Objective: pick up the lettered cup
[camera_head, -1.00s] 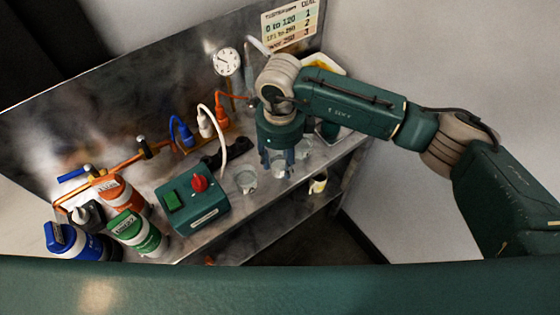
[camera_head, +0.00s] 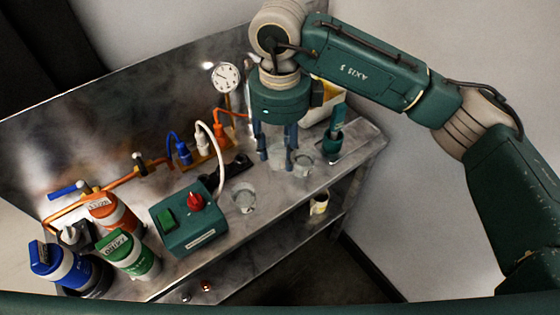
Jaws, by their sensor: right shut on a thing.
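My right gripper (camera_head: 277,158) points down over the right half of the metal bench. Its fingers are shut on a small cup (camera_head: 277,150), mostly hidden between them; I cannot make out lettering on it. A clear cup (camera_head: 243,198) stands on the bench to the left of the gripper. Another clear cup (camera_head: 303,165) stands to its right. A pale mug (camera_head: 319,203) with a dark marking sits on the lower shelf, below the bench edge; the marking is too small to read. My left gripper is out of view.
A green control box (camera_head: 190,222) with a red knob is on the bench. Orange, green (camera_head: 128,254) and blue bottles crowd the left end. Copper pipes, blue and white hoses and a round gauge (camera_head: 226,77) are along the back panel. A dark green item (camera_head: 334,135) stands at right.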

